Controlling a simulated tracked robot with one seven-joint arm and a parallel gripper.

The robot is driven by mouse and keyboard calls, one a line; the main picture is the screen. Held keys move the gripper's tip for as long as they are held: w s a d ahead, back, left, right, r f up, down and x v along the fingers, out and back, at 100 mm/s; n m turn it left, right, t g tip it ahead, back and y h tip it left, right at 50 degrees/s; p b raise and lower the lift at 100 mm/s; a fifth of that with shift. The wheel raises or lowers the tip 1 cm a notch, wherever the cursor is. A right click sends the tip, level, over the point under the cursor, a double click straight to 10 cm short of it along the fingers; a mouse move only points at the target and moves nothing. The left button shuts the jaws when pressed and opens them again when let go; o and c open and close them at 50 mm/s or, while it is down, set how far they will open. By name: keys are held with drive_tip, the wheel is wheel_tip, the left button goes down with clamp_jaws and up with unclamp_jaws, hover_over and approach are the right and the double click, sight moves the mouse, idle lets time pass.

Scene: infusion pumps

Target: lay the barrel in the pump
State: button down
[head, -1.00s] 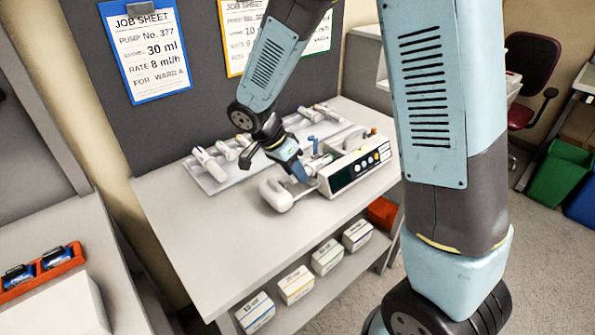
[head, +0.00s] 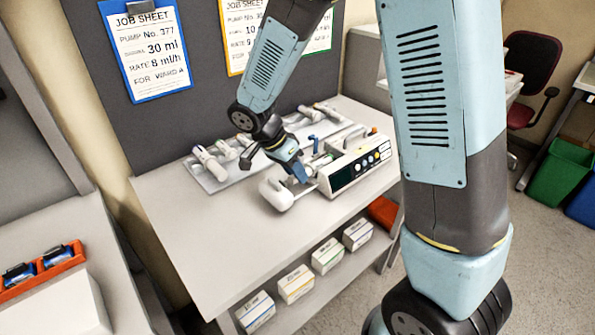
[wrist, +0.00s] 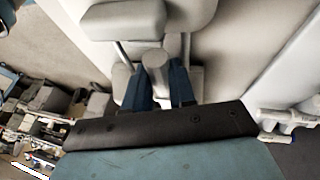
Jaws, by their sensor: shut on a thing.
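The pump (head: 345,168) is a white unit with a dark green display and buttons, on the table's right part. Its white end block (head: 278,193) stands out to the left on two rods; the block also shows at the top of the wrist view (wrist: 125,20). My gripper (head: 300,172) is low over the pump's left part. Whether the barrel touches the pump is hidden.
A tray (head: 215,183) with several syringes lies behind and left of my gripper. Job sheets (head: 150,50) hang on the dark back panel. Boxes (head: 296,283) stand on the lower shelf. The table's front left (head: 190,220) is clear.

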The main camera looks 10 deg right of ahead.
drive_tip(key=c, duration=1.1)
unclamp_jaws()
drive_tip(key=shift+c, duration=0.2)
drive_tip(key=shift+r, duration=0.2)
drive_tip(key=shift+r, duration=1.7)
drive_tip(key=o, duration=0.6)
drive_tip(key=shift+c, duration=0.2)
wheel_tip(320, 180, up, 7)
drive_tip(key=shift+s, duration=0.1)
